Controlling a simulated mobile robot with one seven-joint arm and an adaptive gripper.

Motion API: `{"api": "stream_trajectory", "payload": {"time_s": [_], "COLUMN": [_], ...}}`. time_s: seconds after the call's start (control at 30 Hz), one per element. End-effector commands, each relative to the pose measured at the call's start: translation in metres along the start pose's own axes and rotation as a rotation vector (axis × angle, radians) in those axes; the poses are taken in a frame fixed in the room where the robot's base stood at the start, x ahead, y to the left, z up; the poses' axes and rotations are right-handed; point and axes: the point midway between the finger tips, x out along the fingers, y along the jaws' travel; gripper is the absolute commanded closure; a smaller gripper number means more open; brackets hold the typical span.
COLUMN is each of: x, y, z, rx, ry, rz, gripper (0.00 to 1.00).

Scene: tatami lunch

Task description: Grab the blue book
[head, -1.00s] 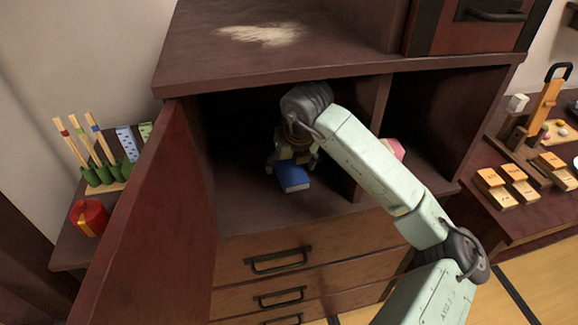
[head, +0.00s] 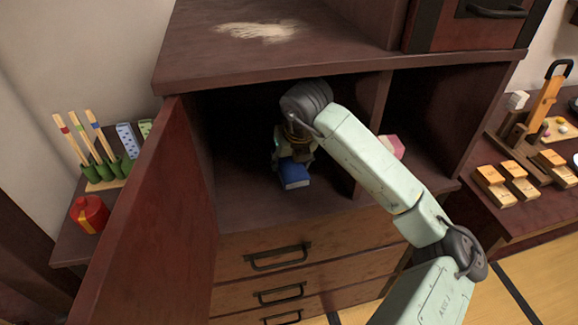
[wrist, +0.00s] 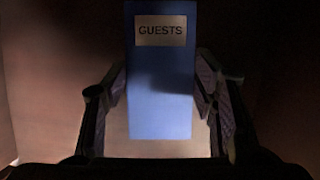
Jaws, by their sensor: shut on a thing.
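The blue book (head: 293,175) is inside the left open compartment of the dark wood cabinet (head: 240,72). In the wrist view the book (wrist: 160,85) shows a label reading GUESTS near its top. The book's far end is cut off by the top of the wrist view. I cannot tell whether it touches the shelf.
The open cabinet door (head: 150,220) stands at the left of the compartment. A divider (head: 372,125) is on the right, with a pink and white thing (head: 392,146) beyond it. Drawers (head: 290,255) lie below. A red container (head: 89,213) stands on a side shelf at left.

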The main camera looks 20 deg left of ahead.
Motion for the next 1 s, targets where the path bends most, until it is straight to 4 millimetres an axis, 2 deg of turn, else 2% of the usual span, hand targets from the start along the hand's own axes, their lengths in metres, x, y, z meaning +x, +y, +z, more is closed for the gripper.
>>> {"api": "stream_trajectory", "payload": {"time_s": [0.13,0.47,0.57,0.73,0.8,1.0], "x": [0.0,-0.004,-0.011,-0.037,-0.034,-0.051], "y": [0.0,0.0,0.0,-0.001,-0.001,-0.001], "z": [0.0,0.002,0.005,0.016,-0.002,-0.042], "rx": [0.0,0.0,0.0,-0.001,0.0,-0.001], "ry": [0.0,-0.001,-0.001,-0.002,-0.003,-0.004], "rz": [0.0,0.0,-0.001,-0.004,-0.002,-0.004], "gripper": [0.79,0.79,0.79,0.79,0.79,0.79]}}
